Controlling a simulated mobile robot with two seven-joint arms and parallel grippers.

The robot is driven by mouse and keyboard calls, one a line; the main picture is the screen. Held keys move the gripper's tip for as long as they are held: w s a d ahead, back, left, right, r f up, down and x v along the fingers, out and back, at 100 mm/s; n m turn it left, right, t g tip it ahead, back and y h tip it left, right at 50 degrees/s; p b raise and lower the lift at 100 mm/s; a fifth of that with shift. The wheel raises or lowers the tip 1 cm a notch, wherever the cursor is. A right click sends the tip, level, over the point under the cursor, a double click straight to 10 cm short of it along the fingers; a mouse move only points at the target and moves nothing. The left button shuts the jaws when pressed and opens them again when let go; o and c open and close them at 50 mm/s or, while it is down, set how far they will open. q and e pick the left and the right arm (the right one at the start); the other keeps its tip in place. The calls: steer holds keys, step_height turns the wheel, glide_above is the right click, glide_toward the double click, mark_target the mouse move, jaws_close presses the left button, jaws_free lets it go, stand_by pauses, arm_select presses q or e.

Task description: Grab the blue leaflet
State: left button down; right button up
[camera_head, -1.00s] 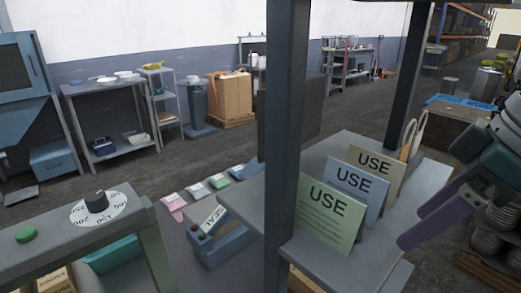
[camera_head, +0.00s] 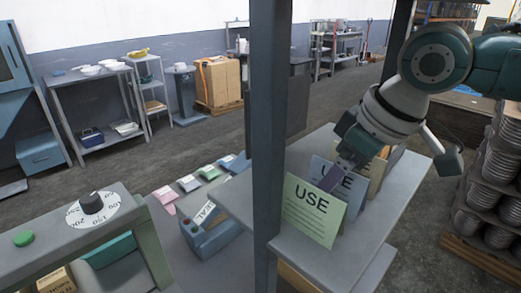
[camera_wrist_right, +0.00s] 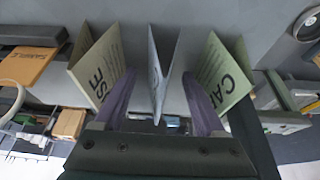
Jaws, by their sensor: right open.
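The blue leaflet (camera_head: 321,168) stands folded like a tent on the grey shelf, between a green leaflet (camera_head: 310,213) in front and a tan leaflet (camera_head: 378,168) behind. My right gripper (camera_head: 338,176) reaches down over it from the right and hides part of it. In the right wrist view, the open purple fingers of my right gripper (camera_wrist_right: 160,98) stand on either side of the blue leaflet (camera_wrist_right: 160,62). The tan leaflet (camera_wrist_right: 96,62) is outside the left finger and the green leaflet (camera_wrist_right: 222,72) outside the right one. My left gripper is out of view.
A dark upright post (camera_head: 266,130) stands at the shelf's left edge. Several coloured packets (camera_head: 188,183) and a blue-grey sealing device (camera_head: 207,232) lie to its left. Stacked round grey items (camera_head: 490,190) stand to the right. Bare shelf surface (camera_head: 375,222) lies right of the leaflets.

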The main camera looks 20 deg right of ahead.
steer(key=shift+c, duration=0.4)
jaws_close()
